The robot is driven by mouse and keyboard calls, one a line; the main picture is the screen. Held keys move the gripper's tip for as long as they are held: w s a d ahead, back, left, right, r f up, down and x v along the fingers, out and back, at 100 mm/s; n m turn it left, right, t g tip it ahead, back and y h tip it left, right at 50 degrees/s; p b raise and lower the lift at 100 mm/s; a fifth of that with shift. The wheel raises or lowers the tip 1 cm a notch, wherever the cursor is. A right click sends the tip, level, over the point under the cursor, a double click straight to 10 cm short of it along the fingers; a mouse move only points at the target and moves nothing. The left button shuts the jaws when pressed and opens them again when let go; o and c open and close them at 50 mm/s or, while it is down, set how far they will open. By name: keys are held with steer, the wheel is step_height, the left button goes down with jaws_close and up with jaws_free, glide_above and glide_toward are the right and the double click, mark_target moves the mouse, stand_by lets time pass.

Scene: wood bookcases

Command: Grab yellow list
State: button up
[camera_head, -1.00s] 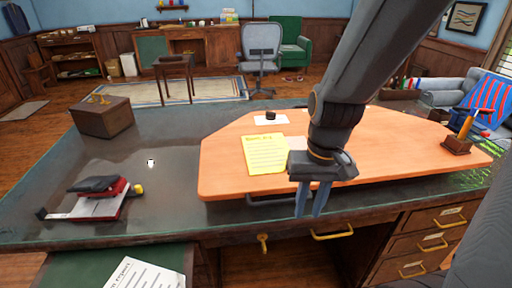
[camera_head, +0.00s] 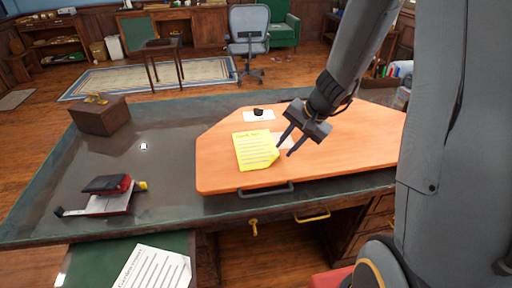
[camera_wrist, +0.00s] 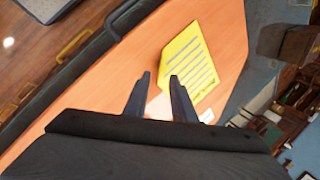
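The yellow list (camera_head: 254,150) is a sheet with dark written lines, lying on the orange board (camera_head: 345,160) on the desk. My gripper (camera_head: 284,144) is just right of the list in the head view, above the board, with its two fingers apart and nothing between them. In the wrist view the yellow list (camera_wrist: 190,58) lies beyond the fingertips, slightly to the right. The open gripper (camera_wrist: 161,78) shows from behind there. A pale sheet (camera_head: 283,141) is partly hidden behind the fingers.
A small black object (camera_head: 258,112) rests on a white paper at the board's back edge. A wooden box (camera_head: 101,116) and a red-and-black stapler-like item (camera_head: 107,186) are on the desk's left. The dark desk top (camera_head: 165,160) between them is mostly clear. A handle (camera_head: 266,191) runs along the board's front.

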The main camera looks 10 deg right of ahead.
steer(key=shift+p+x, duration=0.5)
steer(key=shift+x, duration=2.15)
steer(key=shift+d, duration=0.1)
steer(key=shift+c, duration=0.5)
jaws_close()
